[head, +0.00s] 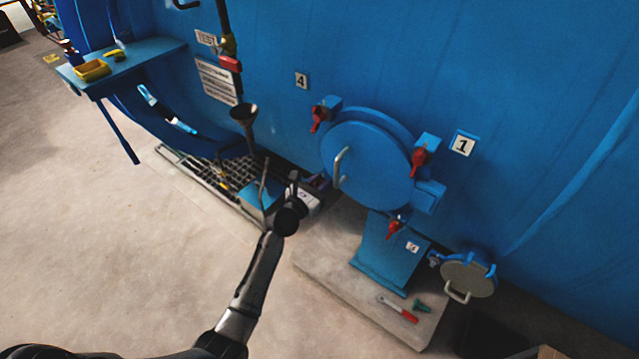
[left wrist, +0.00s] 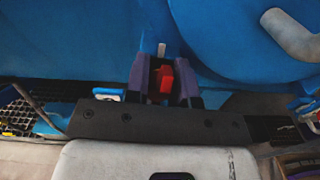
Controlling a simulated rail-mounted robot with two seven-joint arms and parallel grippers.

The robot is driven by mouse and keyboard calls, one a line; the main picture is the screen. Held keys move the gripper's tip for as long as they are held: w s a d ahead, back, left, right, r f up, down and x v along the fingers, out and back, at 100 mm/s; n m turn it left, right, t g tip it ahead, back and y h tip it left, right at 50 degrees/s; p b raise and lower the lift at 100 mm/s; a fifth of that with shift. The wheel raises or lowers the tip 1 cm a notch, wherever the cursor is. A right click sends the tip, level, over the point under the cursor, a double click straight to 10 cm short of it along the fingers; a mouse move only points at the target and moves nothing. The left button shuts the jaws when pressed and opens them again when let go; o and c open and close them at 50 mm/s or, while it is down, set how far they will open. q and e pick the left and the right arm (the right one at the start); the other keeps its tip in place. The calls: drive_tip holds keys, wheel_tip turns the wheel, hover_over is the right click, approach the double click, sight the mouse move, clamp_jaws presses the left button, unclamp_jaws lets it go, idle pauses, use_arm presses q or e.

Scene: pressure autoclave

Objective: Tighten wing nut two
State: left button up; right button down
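The round blue door (head: 365,160) has red wing nuts at its upper left (head: 319,117), upper right (head: 419,160) and lower right (head: 394,228). The plate by the lower right nut is too small to read surely. My left gripper (head: 320,181) is low at the door's left side, away from that nut. In the left wrist view, a red wing nut (left wrist: 166,79) shows between the purple fingertips of my left gripper (left wrist: 164,84). The fingers look open, one on each side of it; contact cannot be made out. My right gripper is out of view.
A grey door handle (head: 340,167) sticks out just right of my left gripper. A funnel (head: 244,114) stands to the left above a floor grate (head: 190,172). A red-handled tool (head: 408,316) lies on the concrete plinth (head: 330,270). The floor at left is clear.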

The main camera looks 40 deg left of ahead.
use_arm(q)
clamp_jaws()
